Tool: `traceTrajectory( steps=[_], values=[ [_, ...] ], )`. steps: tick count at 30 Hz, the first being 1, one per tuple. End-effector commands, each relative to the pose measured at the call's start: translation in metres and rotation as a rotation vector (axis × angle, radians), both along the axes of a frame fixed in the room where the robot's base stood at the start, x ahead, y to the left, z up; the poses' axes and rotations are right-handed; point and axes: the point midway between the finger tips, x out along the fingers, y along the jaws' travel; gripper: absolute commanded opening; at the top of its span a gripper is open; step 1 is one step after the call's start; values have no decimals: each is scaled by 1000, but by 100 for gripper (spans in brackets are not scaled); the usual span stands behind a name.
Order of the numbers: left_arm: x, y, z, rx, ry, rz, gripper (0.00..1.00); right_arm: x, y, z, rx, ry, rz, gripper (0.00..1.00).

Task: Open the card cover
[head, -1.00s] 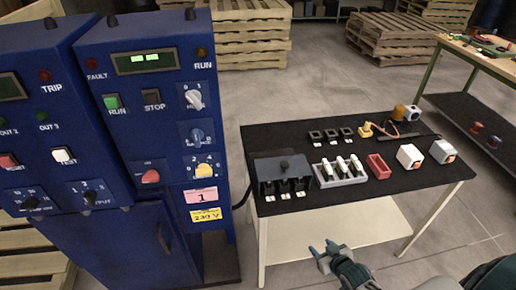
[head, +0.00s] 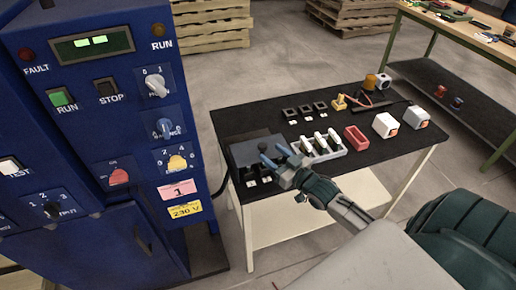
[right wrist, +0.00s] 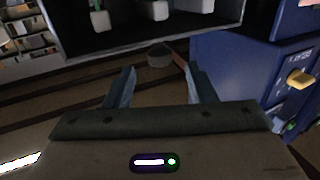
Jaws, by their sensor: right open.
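The card cover (head: 243,152) is a dark grey lid on a box at the front left corner of the black table. My right gripper (head: 274,155) is open beside its right part, with blue fingers pointing to the cover. In the right wrist view a dark round knob (right wrist: 160,55) shows beyond and between the open fingers (right wrist: 162,88), apart from them. Above it there is a dark compartment holding several white blocks (right wrist: 153,10). Dark slots with white labels show below the cover in the head view, partly hidden by the gripper. My left gripper is not in view.
A white rack (head: 318,147) with several upright white pieces stands right of the cover. A red tray (head: 356,138) and two white boxes (head: 386,125) stand farther right. The blue cabinet (head: 120,150) rises close on the left. The table's right front is clear.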

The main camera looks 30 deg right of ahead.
Motion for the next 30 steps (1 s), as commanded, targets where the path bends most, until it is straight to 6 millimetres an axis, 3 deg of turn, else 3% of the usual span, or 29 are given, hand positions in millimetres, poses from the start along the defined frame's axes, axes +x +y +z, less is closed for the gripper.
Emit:
traceTrajectory(
  steps=[1, 11, 18, 29, 30],
  values=[
    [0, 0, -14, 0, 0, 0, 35, 6, 1, -6, 2, -4, 0, 51],
    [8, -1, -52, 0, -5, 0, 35, 47, 8, -5, 2, -3, 0, 51],
    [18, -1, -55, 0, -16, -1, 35, 69, 11, -1, 1, 1, -1, 51],
    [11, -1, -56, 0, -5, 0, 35, 73, 12, 0, 0, 2, 0, 51],
    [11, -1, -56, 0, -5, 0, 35, 73, 12, 0, 0, 2, 0, 47]
  ],
)
